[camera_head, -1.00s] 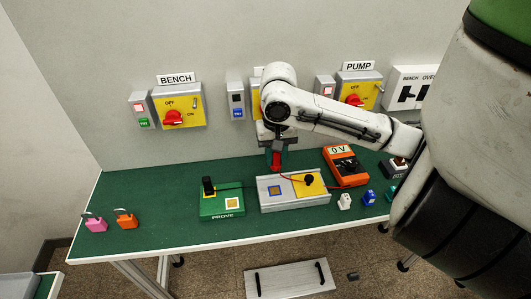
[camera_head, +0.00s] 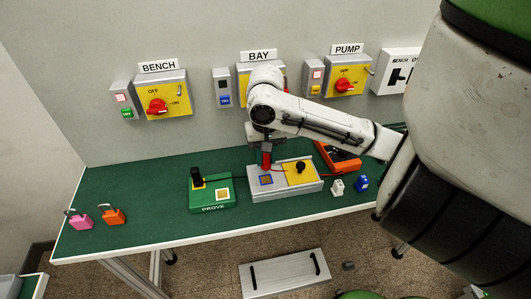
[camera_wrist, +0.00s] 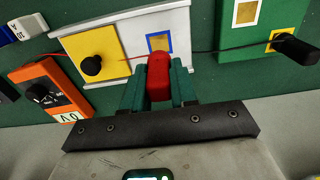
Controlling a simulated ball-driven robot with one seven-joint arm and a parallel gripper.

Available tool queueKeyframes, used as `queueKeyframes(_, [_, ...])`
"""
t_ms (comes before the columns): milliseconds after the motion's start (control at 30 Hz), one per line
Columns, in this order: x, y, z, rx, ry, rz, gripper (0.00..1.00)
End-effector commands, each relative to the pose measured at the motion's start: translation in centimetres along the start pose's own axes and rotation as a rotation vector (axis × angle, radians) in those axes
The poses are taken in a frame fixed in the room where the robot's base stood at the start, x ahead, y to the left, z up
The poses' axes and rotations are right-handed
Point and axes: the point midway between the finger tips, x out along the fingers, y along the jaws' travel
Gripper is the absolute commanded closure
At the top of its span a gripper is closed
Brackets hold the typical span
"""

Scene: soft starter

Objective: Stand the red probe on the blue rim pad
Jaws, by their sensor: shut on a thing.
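My gripper (camera_wrist: 158,90) is shut on the red probe (camera_wrist: 158,75), which stands out between the green fingers in the wrist view. The red probe also shows in the head view (camera_head: 266,160), roughly upright below my arm. The blue rim pad (camera_head: 266,180), a small square with a blue border, lies on the grey part of the tray-like box. In the wrist view the pad (camera_wrist: 159,42) shows just beyond the probe, partly hidden by it. I cannot tell whether the probe tip touches the box. A red lead runs from the probe.
The green PROVE box (camera_head: 212,207) is to the left, the orange meter (camera_head: 340,158) to the right. Padlocks (camera_head: 80,221) lie at the far left. Wall switches are behind the bench.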

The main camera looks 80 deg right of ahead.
Motion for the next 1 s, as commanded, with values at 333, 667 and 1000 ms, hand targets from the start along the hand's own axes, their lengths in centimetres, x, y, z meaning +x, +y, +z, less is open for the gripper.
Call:
queueKeyframes(333, [3.2, 0.0, 0.0, 0.000, -0.001, -0.001, 1.00])
queueKeyframes(667, [4.8, 0.0, 0.0, 0.000, -0.001, -0.001, 1.00])
queueKeyframes(1000, [4.9, 0.0, 0.0, 0.000, 0.000, 0.000, 1.00])
